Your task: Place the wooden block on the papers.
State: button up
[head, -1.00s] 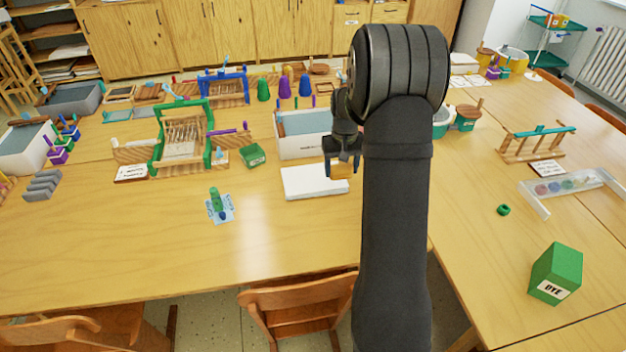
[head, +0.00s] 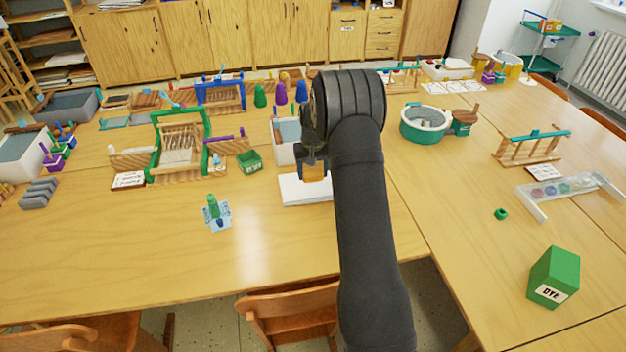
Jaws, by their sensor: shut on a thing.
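The wooden block (head: 313,174) is a small orange-brown piece held at the lower end of my gripper (head: 313,163). The gripper points down and is shut on the block. The papers (head: 302,193) are a flat white stack on the table, partly hidden on the right by my arm. The block shows over the back part of the papers. I cannot tell whether it touches them or hangs a little above.
A white-walled tub (head: 284,154) stands right behind the papers. A small green box (head: 249,161) and a green loom (head: 180,145) are to the left. A green bottle on a blue sheet (head: 215,212) lies front left. The table in front is clear.

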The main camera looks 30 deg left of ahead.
aim_at(313, 180)
jog(key=shift+f, duration=1.9)
jog(key=shift+f, duration=0.2)
jog(key=o, duration=1)
jog(key=shift+r, duration=0.1)
notch_tip(313, 180, up, 12)
jog(key=shift+r, duration=0.1)
